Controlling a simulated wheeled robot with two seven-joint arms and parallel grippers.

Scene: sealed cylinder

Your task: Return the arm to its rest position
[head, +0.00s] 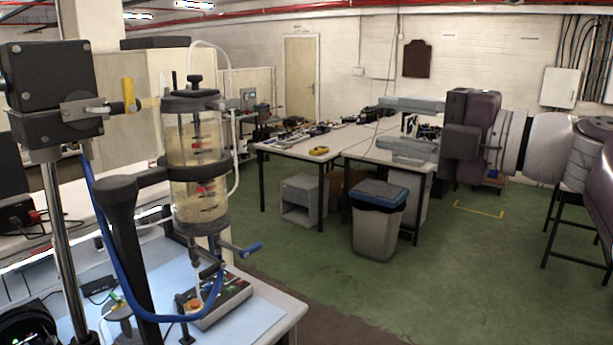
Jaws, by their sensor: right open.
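My right gripper (394,128) is in the right half of the head view, at the end of my right arm, which comes in from the right edge. Its two grey fingers point left and stand well apart, one above the other, with nothing between them. The sealed glass cylinder (197,150) stands upright at left, held by a black ring clamp. It contains a pale yellowish liquid and has red and black marks. The gripper is well to the right of the cylinder and does not touch it. My left gripper is not in view.
A blue hose (97,215) loops around the cylinder's stand. A control box (213,300) with a red-orange button sits on the bench below. Tables with tools (335,140), a grey bin with a blue lid (378,220) and open green floor (450,270) lie beyond.

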